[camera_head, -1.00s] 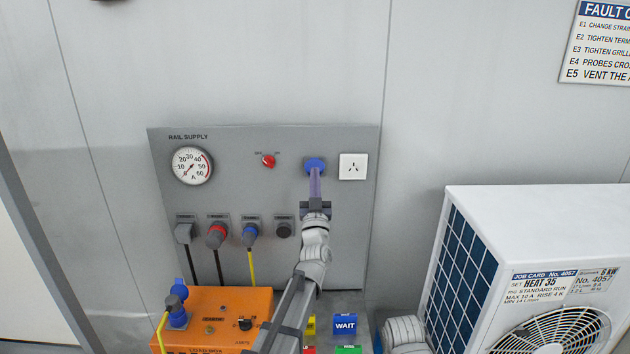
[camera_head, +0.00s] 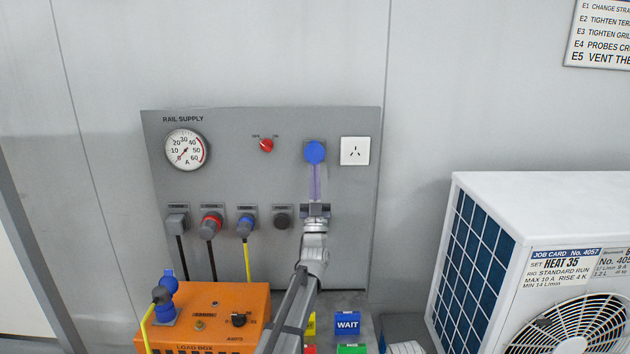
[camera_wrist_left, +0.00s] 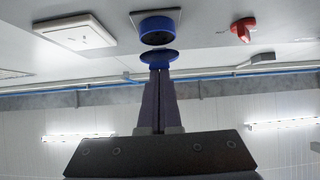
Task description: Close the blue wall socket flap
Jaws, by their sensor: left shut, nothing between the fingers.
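The blue wall socket (camera_wrist_left: 157,26) is a short blue cylinder on the grey panel. Its round blue flap (camera_wrist_left: 158,57) stands off the socket mouth, with a visible gap between them in the left wrist view. In the head view the flap (camera_head: 315,152) shows as a blue disc that hides the socket behind it. My left gripper (camera_head: 315,168) is shut and empty, its fingers just below the flap. In the left wrist view its fingertips (camera_wrist_left: 160,70) are right at the flap; I cannot tell whether they touch. My right gripper is not in view.
A white outlet (camera_head: 355,151) is right of the flap and a red knob (camera_head: 266,146) left. A gauge (camera_head: 187,150) and several cabled plugs share the panel. An orange load box (camera_head: 215,300) stands below left. A white fan unit (camera_head: 540,215) stands at right.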

